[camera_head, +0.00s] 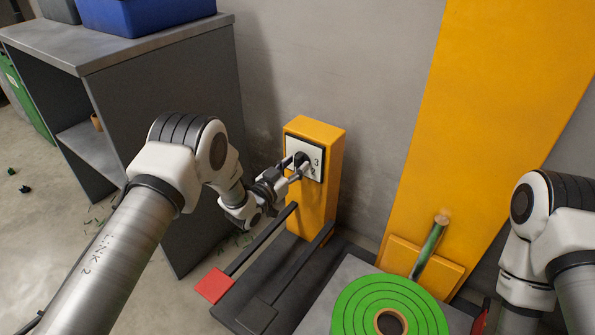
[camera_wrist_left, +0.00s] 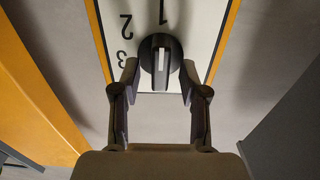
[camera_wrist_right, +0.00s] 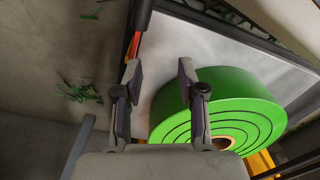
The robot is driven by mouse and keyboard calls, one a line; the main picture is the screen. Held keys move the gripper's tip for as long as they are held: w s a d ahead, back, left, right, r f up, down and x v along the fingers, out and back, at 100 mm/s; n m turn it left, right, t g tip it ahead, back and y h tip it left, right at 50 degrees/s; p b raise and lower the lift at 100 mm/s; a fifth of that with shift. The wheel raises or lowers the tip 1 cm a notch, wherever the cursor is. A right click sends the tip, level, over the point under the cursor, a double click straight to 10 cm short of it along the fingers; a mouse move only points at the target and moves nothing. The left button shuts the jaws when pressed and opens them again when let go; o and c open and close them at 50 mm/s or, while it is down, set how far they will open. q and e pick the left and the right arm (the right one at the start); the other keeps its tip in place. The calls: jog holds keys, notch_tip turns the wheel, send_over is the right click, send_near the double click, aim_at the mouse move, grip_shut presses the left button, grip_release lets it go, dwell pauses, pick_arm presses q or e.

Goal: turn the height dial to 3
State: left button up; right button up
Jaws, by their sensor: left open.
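The height dial is a round black knob (camera_wrist_left: 160,60) with a pale pointer bar, on a white plate (camera_wrist_left: 200,22) with the numbers 1, 2 and 3, seen upside down in the left wrist view. The bar lines up with the 1. In the head view the plate (camera_head: 318,172) is on the front of a yellow post (camera_head: 322,198). My left gripper (camera_head: 297,168) is at the dial. Its open fingers (camera_wrist_left: 157,82) stand on either side of the knob; I cannot tell whether they touch it. My right gripper (camera_wrist_right: 159,70) is open and empty near a green disc.
The green ringed disc (camera_head: 356,300) sits at the bottom centre. A grey bench (camera_head: 140,45) with a blue bin (camera_head: 165,12) stands left. A yellow column (camera_head: 500,90) rises at right.

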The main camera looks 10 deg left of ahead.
pick_arm(q)
jog(key=shift+w+d+f, duration=0.15)
jog(key=shift+w+d, duration=0.05)
jog(key=shift+w, duration=0.55)
grip_shut()
